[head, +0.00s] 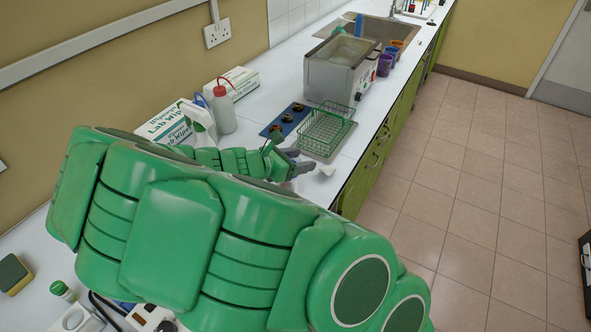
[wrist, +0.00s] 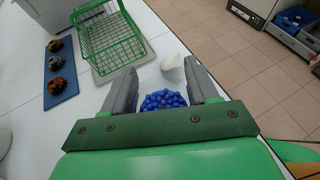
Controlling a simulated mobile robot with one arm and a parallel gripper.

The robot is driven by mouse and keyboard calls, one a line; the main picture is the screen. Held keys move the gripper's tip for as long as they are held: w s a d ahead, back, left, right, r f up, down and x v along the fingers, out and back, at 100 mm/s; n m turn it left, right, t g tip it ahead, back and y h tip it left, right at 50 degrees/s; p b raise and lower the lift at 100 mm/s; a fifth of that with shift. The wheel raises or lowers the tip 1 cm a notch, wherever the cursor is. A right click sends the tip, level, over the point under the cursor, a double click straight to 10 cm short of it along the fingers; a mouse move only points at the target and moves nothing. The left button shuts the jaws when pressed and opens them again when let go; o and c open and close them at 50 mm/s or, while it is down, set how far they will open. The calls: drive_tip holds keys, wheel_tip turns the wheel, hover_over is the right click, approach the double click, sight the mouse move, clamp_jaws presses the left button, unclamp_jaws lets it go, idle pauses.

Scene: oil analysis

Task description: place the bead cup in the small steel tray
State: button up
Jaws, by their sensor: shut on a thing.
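My gripper (wrist: 163,88) is shut on the bead cup, with its two grey fingers either side. The cup's blue beads (wrist: 163,101) show between the fingers; its wall is mostly hidden. In the head view my gripper (head: 296,163) is over the white bench, near its front edge, and the cup cannot be made out. A flat grey tray (wrist: 103,77) lies under the green wire basket (wrist: 110,38), ahead and left of my gripper in the wrist view. I cannot tell whether it is the small steel tray; no other tray is clear.
A small white cone-shaped thing (wrist: 172,68) stands on the bench just beyond the fingertips. A blue strip (wrist: 61,68) with several dark pieces lies left of the basket. A steel bath (head: 338,70), a wash bottle (head: 223,112) and wipe boxes (head: 170,125) stand farther back.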

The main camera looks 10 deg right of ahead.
drive_tip(key=shift+w+f, duration=0.9)
drive_tip(key=shift+f, duration=0.2)
drive_tip(key=shift+w+f, duration=0.85)
drive_tip(key=shift+f, duration=1.75)
drive_tip(key=o, duration=1.1)
drive_tip(key=shift+f, duration=0.1)
drive_tip(key=shift+c, duration=0.2)
drive_tip(key=v, duration=1.2)
